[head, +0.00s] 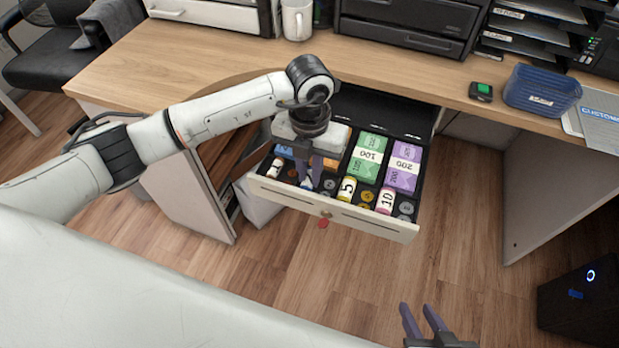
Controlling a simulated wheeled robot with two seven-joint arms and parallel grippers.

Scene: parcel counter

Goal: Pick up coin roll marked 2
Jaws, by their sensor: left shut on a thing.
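An open cash drawer (361,215) sticks out below the desk top. My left gripper (308,183) points down into its front row and is shut on a small roll there, mostly hidden by the fingers. Its number cannot be read, but it sits between the roll marked 1 (274,168) and the roll marked 5 (347,189), where the coin roll marked 2 fits. A roll marked 10 (386,200) lies further right. My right gripper (424,322) is empty and open at the bottom, away from the drawer.
Banknote bundles marked 100 (370,155) and 200 (406,165) lie behind the rolls, with loose coins beside them. A mug (297,20), a blue bin (541,90) and a small black device (481,91) stand on the desk (200,60). The floor before the drawer is clear.

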